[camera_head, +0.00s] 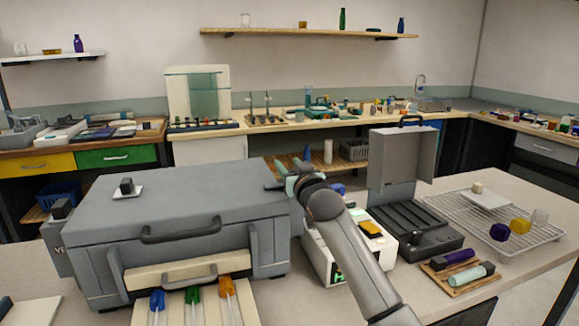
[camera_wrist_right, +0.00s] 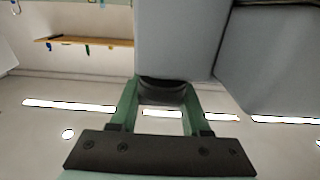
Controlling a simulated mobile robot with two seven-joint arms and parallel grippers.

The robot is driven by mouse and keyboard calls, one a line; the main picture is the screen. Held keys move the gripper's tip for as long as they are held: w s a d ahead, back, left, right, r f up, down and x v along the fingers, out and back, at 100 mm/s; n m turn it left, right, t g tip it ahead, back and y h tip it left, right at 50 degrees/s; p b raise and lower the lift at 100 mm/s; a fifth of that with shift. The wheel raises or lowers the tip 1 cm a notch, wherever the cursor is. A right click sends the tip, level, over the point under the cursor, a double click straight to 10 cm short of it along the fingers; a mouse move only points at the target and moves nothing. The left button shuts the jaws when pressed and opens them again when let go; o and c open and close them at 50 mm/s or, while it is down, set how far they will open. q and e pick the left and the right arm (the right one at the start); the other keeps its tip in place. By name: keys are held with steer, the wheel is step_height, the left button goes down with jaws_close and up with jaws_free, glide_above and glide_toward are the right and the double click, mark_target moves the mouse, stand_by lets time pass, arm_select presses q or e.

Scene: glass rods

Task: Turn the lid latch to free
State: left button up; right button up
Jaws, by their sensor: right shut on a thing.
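A large grey box with a flat lid (camera_head: 190,186) stands on the near bench, its lid lying flat. A small dark block on a white plate (camera_head: 126,188) rests on the lid. My right gripper (camera_head: 287,178) is at the right end of the box, near the lid edge. In the right wrist view my gripper (camera_wrist_right: 160,90) has its two green fingers on either side of a dark rounded knob, seemingly the lid latch (camera_wrist_right: 162,86), against the grey box. The latch is mostly hidden by the gripper in the head view. My left gripper does not show.
A drawer with blue, green and orange-handled tools (camera_head: 194,292) is at the box front. Bench space is tight there.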

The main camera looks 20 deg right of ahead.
jaws_close()
stand_by(0.8)
